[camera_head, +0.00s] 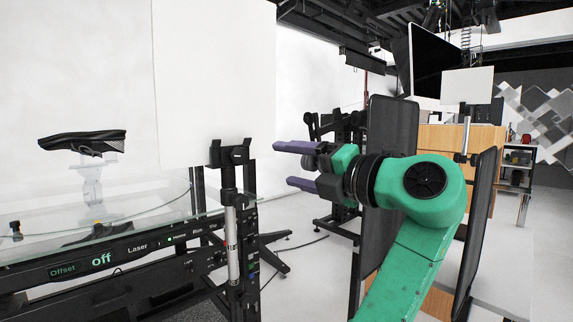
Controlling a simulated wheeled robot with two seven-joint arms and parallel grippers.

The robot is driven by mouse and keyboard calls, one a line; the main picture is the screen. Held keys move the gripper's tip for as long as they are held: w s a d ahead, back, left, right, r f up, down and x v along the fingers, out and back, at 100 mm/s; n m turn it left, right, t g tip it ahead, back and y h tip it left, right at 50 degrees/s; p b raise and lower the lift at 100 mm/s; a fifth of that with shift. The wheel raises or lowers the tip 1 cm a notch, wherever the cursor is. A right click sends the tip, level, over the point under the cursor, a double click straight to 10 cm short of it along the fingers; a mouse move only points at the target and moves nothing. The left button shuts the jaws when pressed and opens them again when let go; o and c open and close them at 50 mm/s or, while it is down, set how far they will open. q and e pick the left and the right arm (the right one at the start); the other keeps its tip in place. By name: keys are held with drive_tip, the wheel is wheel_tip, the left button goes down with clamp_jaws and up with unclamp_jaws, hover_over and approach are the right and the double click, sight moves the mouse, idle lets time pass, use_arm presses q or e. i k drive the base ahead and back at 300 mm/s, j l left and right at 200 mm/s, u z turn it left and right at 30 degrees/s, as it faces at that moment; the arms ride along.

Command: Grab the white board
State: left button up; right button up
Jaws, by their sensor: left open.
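The white board (213,75) is a large upright panel left of centre. Its lower edge meets a black clamp (230,153) on a post beside the turntable. My left gripper (284,165) is on a green arm that rises from the lower right. Its two purple fingers are spread apart and point left, just right of the clamp and the board's lower right edge. Nothing is between the fingers, and they appear apart from the board. How far the gripper is from the board in depth I cannot tell. My right gripper is not in view.
A glass turntable (135,222) at left carries a black shoe (82,142) on a clear stand. Its black control frame (130,255) runs along the front. Dark upright panels (388,150) stand behind my arm. A monitor (432,62) and a smaller white panel (468,86) are at right.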

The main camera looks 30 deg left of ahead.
sight(214, 61)
drive_tip(key=u, duration=1.35)
